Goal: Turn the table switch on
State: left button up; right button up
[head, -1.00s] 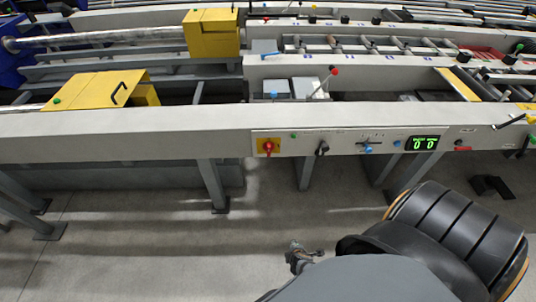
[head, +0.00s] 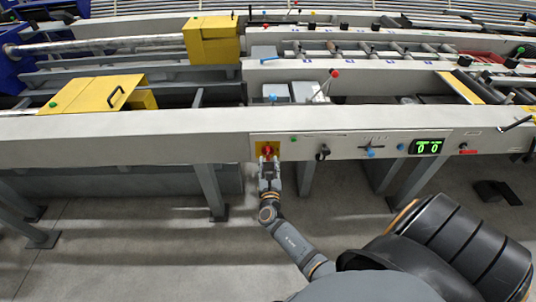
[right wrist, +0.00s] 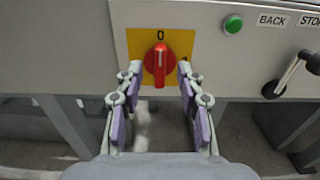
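The table switch is a red rotary knob (right wrist: 160,64) on a yellow plate (right wrist: 137,41), set in the grey front panel. Its handle stands upright, near the mark 0 above it. In the head view the knob (head: 267,151) is at the left end of the control panel. My right gripper (right wrist: 160,75) is open in front of the switch, its purple-padded fingers on either side of the knob's lower part. No finger clearly touches the knob. In the head view my right gripper (head: 268,160) reaches the plate from below. My left gripper is not in view.
A green button (right wrist: 233,24) and a black lever (right wrist: 293,74) sit right of the switch. Farther right are a blue knob (head: 370,153) and a green digital display (head: 426,147) showing zeros.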

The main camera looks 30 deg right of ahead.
aim_at(268, 154)
jog(key=x, duration=0.5)
jog(key=shift+a, duration=0.1)
jog(key=shift+f, duration=0.1)
grip_shut()
